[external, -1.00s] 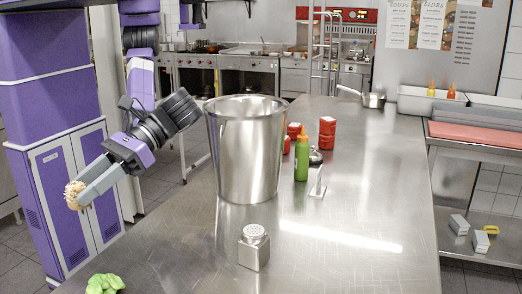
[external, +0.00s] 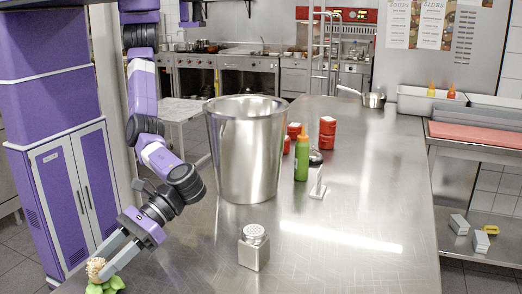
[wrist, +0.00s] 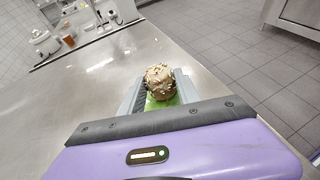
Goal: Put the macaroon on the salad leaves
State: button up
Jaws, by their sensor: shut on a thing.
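The macaroon (external: 96,268) is a round, tan piece with pale flecks, at the lower left in the external view. It also shows in the wrist view (wrist: 160,80), between the two fingers. My gripper (external: 104,266) is shut on it, with the fingers pointing down and left. The green salad leaves (external: 107,286) lie at the table's near left edge, directly under or against the macaroon. In the wrist view a patch of leaf (wrist: 163,102) shows just below it. I cannot tell whether the macaroon touches the leaves.
A large steel pot (external: 245,150) stands right of my arm, and a metal shaker (external: 254,248) stands in front of it. A green bottle (external: 302,155) and red cans (external: 327,133) stand farther back. The table's right front is clear.

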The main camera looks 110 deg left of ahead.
jog(key=shift+f, duration=0.25)
jog(key=shift+f, duration=0.15)
jog(key=o, duration=1.3)
jog(key=shift+r, duration=0.2)
jog(key=v, duration=1.2)
jog(key=shift+f, duration=0.1)
